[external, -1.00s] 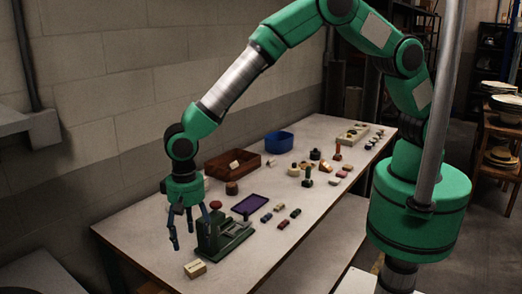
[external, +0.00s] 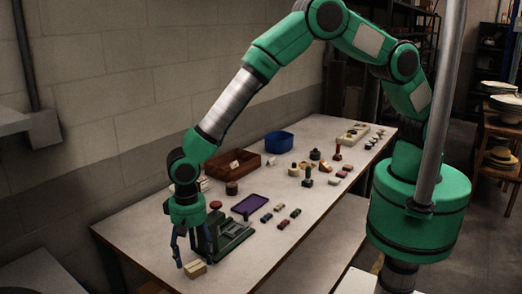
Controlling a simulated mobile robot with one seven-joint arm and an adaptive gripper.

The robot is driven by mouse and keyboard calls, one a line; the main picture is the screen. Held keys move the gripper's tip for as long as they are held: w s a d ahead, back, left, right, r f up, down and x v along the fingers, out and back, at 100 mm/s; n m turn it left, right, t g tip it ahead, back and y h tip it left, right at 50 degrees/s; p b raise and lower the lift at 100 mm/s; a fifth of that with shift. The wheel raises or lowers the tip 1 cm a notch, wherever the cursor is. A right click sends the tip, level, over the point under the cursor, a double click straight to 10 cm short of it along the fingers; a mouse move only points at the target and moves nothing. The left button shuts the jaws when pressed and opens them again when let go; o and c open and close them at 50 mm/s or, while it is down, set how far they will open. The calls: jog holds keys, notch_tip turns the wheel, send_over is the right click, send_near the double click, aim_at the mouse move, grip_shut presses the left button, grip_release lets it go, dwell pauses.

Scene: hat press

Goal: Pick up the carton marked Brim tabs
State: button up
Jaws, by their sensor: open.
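A small tan carton (external: 195,270) sits on the near left end of the workbench, close to its edge. It has a marking on its side that is too small to read. My gripper (external: 194,260) points down with its blue fingers apart, right at the carton. One finger is at the carton's left; the other is partly lost against the green press. I cannot tell whether the fingers touch the carton.
The green press (external: 234,236) stands just behind and right of my gripper. A purple tray (external: 248,205), small coloured blocks, a brown wooden box (external: 228,167) and a blue bin (external: 278,142) lie farther along the bench (external: 285,245). The bench's front right is clear.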

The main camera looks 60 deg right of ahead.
aim_at(195, 265)
jog(key=shift+f, duration=2.25)
jog(key=c, duration=1.2)
